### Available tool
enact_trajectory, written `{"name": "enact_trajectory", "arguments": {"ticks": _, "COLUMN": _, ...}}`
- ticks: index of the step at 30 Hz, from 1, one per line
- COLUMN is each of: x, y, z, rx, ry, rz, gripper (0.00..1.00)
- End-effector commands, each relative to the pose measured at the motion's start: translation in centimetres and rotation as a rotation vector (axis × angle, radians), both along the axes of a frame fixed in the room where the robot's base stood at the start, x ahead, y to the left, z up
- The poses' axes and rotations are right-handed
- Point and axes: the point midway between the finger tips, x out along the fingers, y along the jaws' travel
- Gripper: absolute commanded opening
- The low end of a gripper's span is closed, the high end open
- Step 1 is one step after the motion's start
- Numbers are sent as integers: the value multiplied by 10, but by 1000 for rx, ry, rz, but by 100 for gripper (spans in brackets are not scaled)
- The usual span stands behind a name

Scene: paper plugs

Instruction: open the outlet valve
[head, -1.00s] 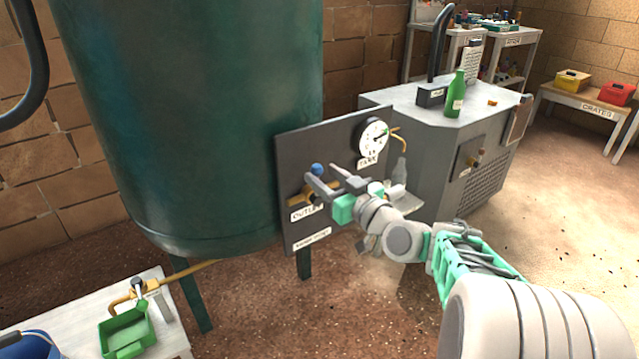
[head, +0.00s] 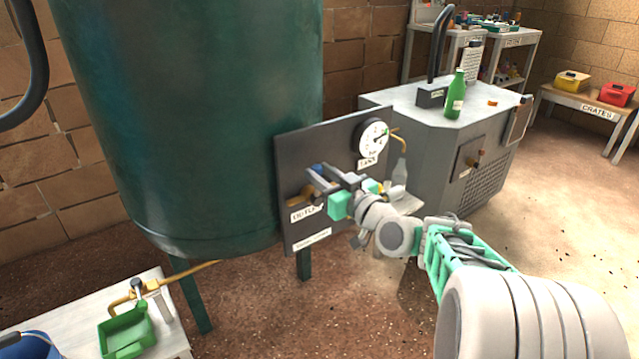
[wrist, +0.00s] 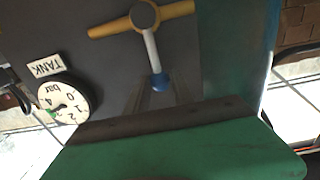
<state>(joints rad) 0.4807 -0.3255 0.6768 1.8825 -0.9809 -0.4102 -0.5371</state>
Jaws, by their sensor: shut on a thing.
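The outlet valve is on a dark panel (head: 350,195) on the green tank, above the OUTLET label (head: 304,214). In the wrist view its brass pipe (wrist: 108,27) crosses the top, and a grey lever (wrist: 150,48) with a blue tip (wrist: 159,82) stands roughly square across it. The blue tip (head: 316,168) shows only partly in the head view. My gripper (head: 318,180) is at the lever's end, its fingers shut on the blue tip. My fingers hide much of the valve in the head view.
A TANK gauge (head: 373,138) is on the panel's upper right. A grey cabinet (head: 430,165) with a green bottle (head: 455,95) stands behind to the right. A low table with a green tray (head: 127,332) is at the lower left.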

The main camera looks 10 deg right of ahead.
Motion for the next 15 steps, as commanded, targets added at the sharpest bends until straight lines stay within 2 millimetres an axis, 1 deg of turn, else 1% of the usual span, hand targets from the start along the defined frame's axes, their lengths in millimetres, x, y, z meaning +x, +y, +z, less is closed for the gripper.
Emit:
{"name": "enact_trajectory", "arguments": {"ticks": 10, "x": 1, "y": -1, "z": 0, "rx": 14, "ry": 7, "rz": 0, "gripper": 6}}
{"name": "enact_trajectory", "arguments": {"ticks": 15, "x": 6, "y": -15, "z": -1, "rx": 156, "ry": 65, "rz": -3, "gripper": 6}}
